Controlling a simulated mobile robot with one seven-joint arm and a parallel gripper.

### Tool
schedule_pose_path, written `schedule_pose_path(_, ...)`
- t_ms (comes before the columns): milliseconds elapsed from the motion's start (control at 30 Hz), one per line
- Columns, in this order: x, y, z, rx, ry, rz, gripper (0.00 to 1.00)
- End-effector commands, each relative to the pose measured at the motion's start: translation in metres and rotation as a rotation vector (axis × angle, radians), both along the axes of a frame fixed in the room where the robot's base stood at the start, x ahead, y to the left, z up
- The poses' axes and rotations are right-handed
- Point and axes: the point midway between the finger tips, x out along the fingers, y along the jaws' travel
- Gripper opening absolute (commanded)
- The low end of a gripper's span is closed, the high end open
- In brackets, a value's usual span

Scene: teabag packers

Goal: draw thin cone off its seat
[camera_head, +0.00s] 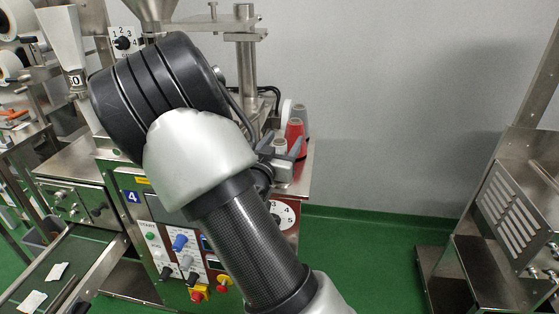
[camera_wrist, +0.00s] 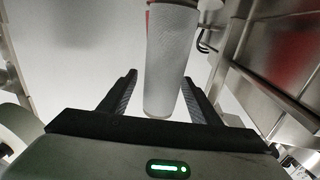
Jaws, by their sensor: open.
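A narrow, pale grey-white thread cone (camera_wrist: 172,55) stands between the two fingers of my gripper (camera_wrist: 159,80) in the wrist view. My gripper is open, and a gap shows between the left finger and the cone; the right finger is close to it, and I cannot tell whether they touch. In the head view my gripper (camera_head: 281,158) is at the right end of the machine top, largely hidden by my arm. A small grey cone top (camera_head: 280,144) shows at the fingers there. The seat under the cone is hidden.
The machine's control panel (camera_head: 180,250) is below. Green floor lies open on the right, before a steel cabinet (camera_head: 510,205).

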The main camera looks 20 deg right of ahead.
Motion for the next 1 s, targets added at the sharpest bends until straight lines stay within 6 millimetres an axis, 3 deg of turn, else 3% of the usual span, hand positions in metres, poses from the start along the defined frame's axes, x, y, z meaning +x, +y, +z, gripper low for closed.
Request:
schedule_pose_path(367,0.009,-0.008,0.000,0.000,0.000,0.001,0.55)
schedule_pose_path(600,0.009,-0.008,0.000,0.000,0.000,0.001,0.15)
schedule_pose_path(633,0.008,-0.008,0.000,0.000,0.000,0.001,0.13)
schedule_pose_path(867,0.009,-0.008,0.002,0.001,-0.001,0.001,0.13)
schedule_pose_path(1000,0.009,-0.008,0.018,0.003,-0.004,0.001,0.13)
